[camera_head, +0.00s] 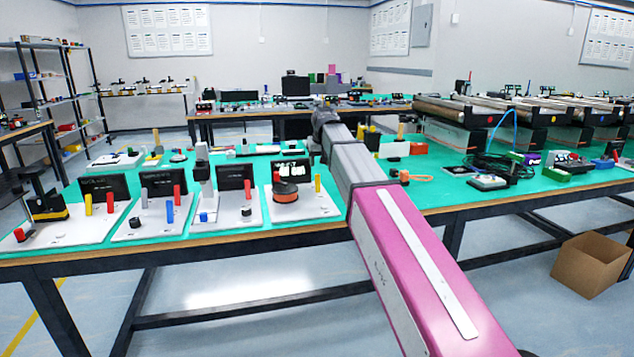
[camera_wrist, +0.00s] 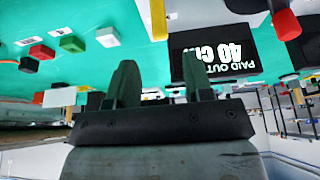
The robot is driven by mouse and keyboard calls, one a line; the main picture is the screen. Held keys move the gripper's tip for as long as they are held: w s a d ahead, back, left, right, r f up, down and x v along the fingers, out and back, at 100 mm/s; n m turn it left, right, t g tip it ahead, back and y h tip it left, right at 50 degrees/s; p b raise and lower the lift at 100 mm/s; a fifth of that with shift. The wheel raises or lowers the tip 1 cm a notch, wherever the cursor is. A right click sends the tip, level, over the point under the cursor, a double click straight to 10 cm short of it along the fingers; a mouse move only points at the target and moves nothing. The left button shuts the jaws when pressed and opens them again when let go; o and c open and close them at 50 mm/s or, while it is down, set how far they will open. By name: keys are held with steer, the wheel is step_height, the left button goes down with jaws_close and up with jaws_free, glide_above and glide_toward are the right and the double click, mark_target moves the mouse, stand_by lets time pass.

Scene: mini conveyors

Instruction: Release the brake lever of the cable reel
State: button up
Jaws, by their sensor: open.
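The cable reel station stands near the front edge of the green table, with an orange-brown reel (camera_head: 286,194) on a pale base plate (camera_head: 322,207). Its black display (camera_wrist: 225,58) reads "PAID OUT 40 CM", upside down in the wrist view. A red upright handle (camera_head: 276,178) and a yellow upright handle (camera_head: 317,182) flank it. The wrist view also shows the yellow one (camera_wrist: 158,20) and the red one (camera_wrist: 286,24). I cannot tell which is the brake lever. My gripper (camera_wrist: 157,72) is open and empty, apart from both handles.
Similar stations with black panels (camera_head: 234,177) stand to the left along the table (camera_head: 268,236). Small red and green blocks (camera_wrist: 72,43) show in the wrist view. Conveyors (camera_head: 470,108) fill the back right. A cardboard box (camera_head: 588,265) is on the floor.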

mark_target(317, 181)
steer(key=x, duration=1)
steer(key=shift+w+f, duration=0.15)
steer(key=shift+f, duration=0.1)
jaws_close()
